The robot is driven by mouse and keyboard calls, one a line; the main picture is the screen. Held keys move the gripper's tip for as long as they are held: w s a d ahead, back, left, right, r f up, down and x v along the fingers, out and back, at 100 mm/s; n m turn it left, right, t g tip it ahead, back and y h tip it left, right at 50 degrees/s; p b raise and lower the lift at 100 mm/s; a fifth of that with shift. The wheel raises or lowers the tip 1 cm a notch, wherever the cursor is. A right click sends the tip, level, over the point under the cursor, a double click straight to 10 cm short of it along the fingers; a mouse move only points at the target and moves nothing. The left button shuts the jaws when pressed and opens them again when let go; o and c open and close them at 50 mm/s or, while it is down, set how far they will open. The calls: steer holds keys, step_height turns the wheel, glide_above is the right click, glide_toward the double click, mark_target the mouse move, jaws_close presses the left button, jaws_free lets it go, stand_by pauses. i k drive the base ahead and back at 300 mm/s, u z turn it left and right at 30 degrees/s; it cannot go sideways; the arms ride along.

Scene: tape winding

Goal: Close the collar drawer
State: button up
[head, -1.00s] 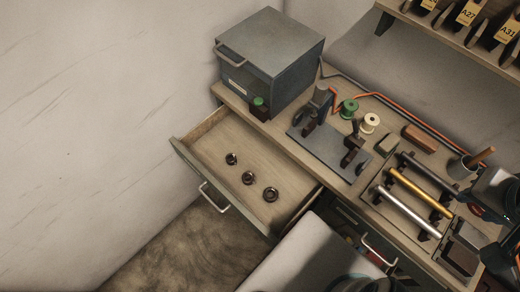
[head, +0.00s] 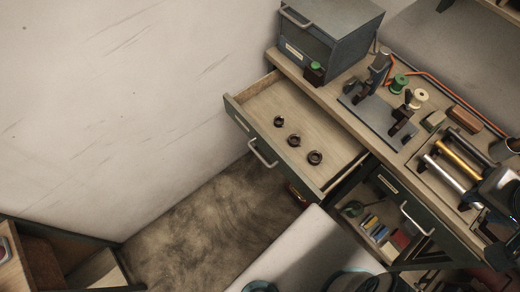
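The collar drawer (head: 238,118) is pulled well out from under the bench at centre. It has a dark front with a pale bar handle (head: 263,154) and a wooden inside. Several dark ring collars lie in it; one is the right-hand collar (head: 315,158). A dark part of my arm, perhaps with my gripper (head: 499,191), shows at the right edge over the bench, well away from the drawer. Its fingers cannot be made out.
A grey cabinet (head: 331,38) stands at the bench's back left. A winding jig (head: 380,116), spools and a rod rack (head: 449,163) occupy the bench top. A lower drawer with a handle (head: 417,220) is at right. Bare floor (head: 190,215) lies before the open drawer.

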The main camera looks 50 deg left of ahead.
mark_target(255, 108)
steer(key=u, duration=3.15)
steer(key=k, duration=1.65)
steer(key=z, duration=0.6)
steer(key=i, duration=1.65)
